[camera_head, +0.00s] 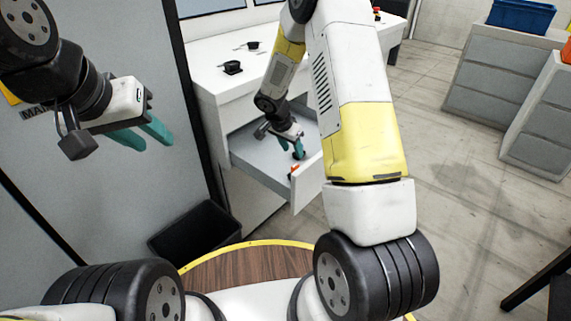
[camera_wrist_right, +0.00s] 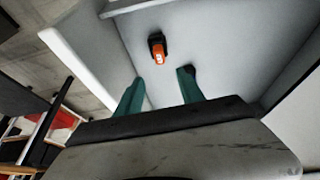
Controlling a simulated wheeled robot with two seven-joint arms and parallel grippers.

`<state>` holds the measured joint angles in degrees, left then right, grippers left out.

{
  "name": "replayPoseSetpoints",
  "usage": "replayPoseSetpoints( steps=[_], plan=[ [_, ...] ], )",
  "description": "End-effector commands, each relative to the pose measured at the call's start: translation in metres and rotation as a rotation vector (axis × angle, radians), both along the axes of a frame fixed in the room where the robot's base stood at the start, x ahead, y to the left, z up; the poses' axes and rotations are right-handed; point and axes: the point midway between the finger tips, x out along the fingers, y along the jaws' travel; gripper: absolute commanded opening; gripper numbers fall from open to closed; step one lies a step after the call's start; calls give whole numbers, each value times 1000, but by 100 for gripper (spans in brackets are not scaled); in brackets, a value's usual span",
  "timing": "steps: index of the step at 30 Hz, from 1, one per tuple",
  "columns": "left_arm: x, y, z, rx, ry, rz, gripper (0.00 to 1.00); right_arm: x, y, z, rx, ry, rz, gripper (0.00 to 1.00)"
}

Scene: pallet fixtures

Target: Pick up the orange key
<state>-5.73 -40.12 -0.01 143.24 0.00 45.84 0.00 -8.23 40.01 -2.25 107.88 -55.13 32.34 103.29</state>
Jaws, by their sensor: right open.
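The orange key (camera_wrist_right: 158,50), an orange piece with a dark end, lies on the pale floor of an open drawer (camera_head: 250,163). In the head view the key (camera_head: 293,170) is a small orange spot near the drawer's front panel. My right gripper (camera_head: 292,150) reaches down into the drawer. In the right wrist view its two teal fingers (camera_wrist_right: 160,80) are apart with nothing between them, and the key shows beyond their tips. My left gripper (camera_head: 150,140) is raised at the left beside a grey panel, with its teal fingers apart and empty.
The drawer's side walls and front panel (camera_head: 307,183) surround the right gripper. A white counter (camera_head: 215,75) with small black items stands above. A black bin (camera_head: 195,232) is on the floor at the left. Grey cabinets (camera_head: 500,85) with a blue crate (camera_head: 520,15) stand at the right.

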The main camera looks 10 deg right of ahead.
Motion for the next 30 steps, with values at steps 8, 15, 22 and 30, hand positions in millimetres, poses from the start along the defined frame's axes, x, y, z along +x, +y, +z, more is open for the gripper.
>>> replayPoseSetpoints(
  steps=[8,15,22,30],
  plan=[
    [0,0,0,0,0,0,36,8,-1,-37,-3,-2,-34,45],
    [0,0,0,0,0,0,36,16,-10,-63,-1,-2,-34,45],
    [0,0,0,0,0,0,36,25,-20,-92,-2,-2,-33,45],
    [0,0,0,0,0,0,36,27,-22,-96,-1,-5,-32,45]
  ],
)
